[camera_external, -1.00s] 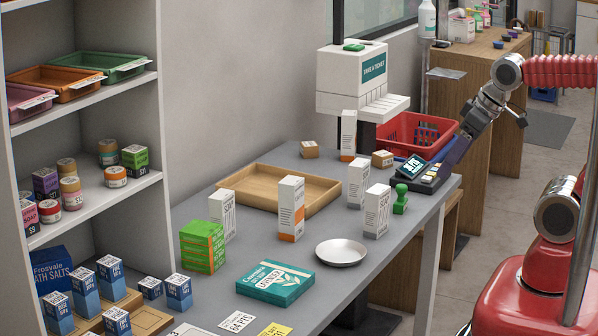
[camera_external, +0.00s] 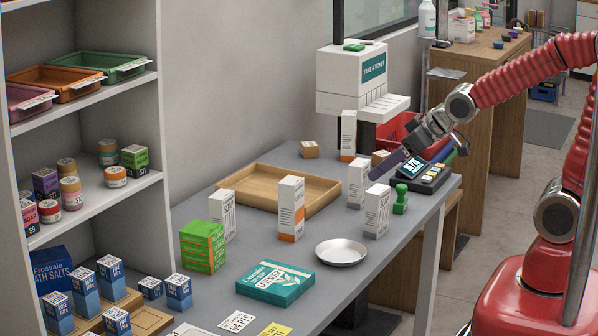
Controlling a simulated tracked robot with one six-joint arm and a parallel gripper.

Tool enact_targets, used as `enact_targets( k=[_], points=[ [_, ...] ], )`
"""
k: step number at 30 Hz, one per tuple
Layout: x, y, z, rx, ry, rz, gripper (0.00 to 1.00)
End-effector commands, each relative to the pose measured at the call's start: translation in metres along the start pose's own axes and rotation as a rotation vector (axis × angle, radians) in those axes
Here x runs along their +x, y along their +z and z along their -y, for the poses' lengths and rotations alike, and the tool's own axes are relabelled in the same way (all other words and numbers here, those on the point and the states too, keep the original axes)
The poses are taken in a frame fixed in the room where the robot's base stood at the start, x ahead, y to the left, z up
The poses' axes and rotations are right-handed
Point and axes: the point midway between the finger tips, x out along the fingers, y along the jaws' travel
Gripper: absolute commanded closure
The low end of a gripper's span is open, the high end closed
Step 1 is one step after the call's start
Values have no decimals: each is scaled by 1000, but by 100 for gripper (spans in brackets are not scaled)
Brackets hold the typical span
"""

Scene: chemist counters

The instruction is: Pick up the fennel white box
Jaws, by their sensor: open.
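Several tall white boxes stand upright on the grey counter (camera_external: 330,285); their print is too small for me to tell which is fennel. Two have orange bands: one at the front middle (camera_external: 291,208) and one at the back (camera_external: 348,137). Others are plainer: a left box (camera_external: 222,217), a right box (camera_external: 377,212) and a box behind it (camera_external: 357,186). My gripper (camera_external: 408,168) is open and empty, above the counter's right end. One dark finger reaches down-left, its tip overlapping the edge of the box behind; I cannot tell if they touch.
A card terminal (camera_external: 424,177), red basket (camera_external: 394,130) and green stamp (camera_external: 400,199) are near my gripper. A wooden tray (camera_external: 240,187), metal dish (camera_external: 341,252), green boxes (camera_external: 202,246) and a teal box (camera_external: 270,283) also occupy the counter. The ticket machine (camera_external: 350,80) stands behind.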

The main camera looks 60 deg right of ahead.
Motion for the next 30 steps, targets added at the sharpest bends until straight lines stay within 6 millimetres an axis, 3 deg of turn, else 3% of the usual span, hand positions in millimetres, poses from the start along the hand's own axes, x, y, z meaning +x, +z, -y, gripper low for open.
enact_targets(
  k=[6,18,24,30],
  points=[
    [46,-12,3,-10,-11,-92,33],
    [113,-22,14,-21,-53,-273,33],
    [136,-21,20,-18,-79,-354,33],
    [141,-21,23,-18,-90,-387,33]
  ],
)
